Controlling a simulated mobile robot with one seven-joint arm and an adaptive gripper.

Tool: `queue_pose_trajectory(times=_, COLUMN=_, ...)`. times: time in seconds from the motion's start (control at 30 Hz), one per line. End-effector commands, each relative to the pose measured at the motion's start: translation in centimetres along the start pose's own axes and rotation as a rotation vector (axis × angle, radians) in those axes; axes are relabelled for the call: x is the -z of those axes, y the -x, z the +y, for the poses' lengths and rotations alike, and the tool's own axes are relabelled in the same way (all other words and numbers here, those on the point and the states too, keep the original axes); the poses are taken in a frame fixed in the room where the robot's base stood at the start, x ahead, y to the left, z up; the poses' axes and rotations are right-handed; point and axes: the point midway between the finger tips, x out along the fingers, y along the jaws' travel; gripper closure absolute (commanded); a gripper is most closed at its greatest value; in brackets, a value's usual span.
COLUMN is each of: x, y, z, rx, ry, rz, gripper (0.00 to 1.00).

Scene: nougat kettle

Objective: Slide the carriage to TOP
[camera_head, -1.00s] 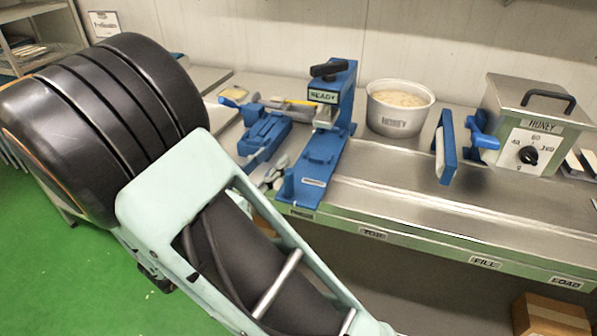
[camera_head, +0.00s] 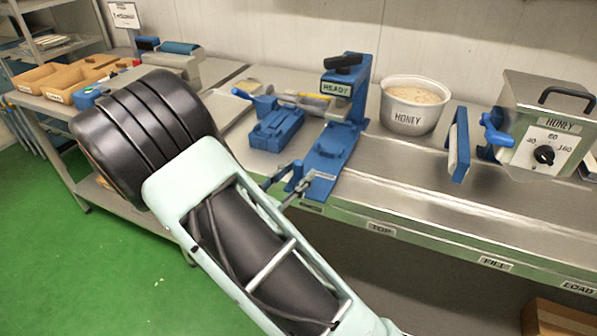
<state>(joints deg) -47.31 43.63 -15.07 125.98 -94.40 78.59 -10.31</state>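The TOP label (camera_head: 381,228) is on the front edge of the steel rail bench (camera_head: 430,205), left of the FILL label (camera_head: 494,263) and the LOAD label (camera_head: 578,287). A blue stand (camera_head: 335,140) with a READY sign (camera_head: 337,88) stands at the left end of the rail, its blue base reaching the front edge. I cannot make out for certain which part is the carriage. Small blue and grey parts (camera_head: 295,182) show at the front edge just left of the stand's base, partly behind my arm. My gripper cannot be clearly told apart there.
A white HONEY tub (camera_head: 413,105) stands behind the rail. A blue-edged upright panel (camera_head: 458,145) and a steel HONEY kettle (camera_head: 545,125) with a dial are at the right. A blue fixture (camera_head: 276,128) lies left of the stand. Wooden trays (camera_head: 65,80) are far left. Green floor is clear.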

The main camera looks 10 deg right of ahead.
Motion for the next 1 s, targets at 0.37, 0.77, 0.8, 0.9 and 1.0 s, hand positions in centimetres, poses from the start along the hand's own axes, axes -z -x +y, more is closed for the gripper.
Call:
queue_pose_trajectory(times=0.37, x=-0.03, y=-0.92, z=-0.03, rx=0.0, ry=0.001, rz=-0.001, gripper=0.64)
queue_pose_trajectory(times=0.77, x=-0.03, y=-0.88, z=-0.03, rx=0.0, ry=0.001, rz=-0.001, gripper=1.0)
queue_pose_trajectory(times=0.8, x=-0.03, y=-0.88, z=-0.03, rx=0.0, ry=0.001, rz=-0.001, gripper=1.0)
queue_pose_trajectory(times=0.9, x=-0.03, y=-0.87, z=-0.03, rx=0.0, ry=0.001, rz=-0.001, gripper=1.0)
queue_pose_trajectory(times=1.0, x=-0.03, y=-0.87, z=-0.03, rx=0.0, ry=0.001, rz=-0.001, gripper=1.0)
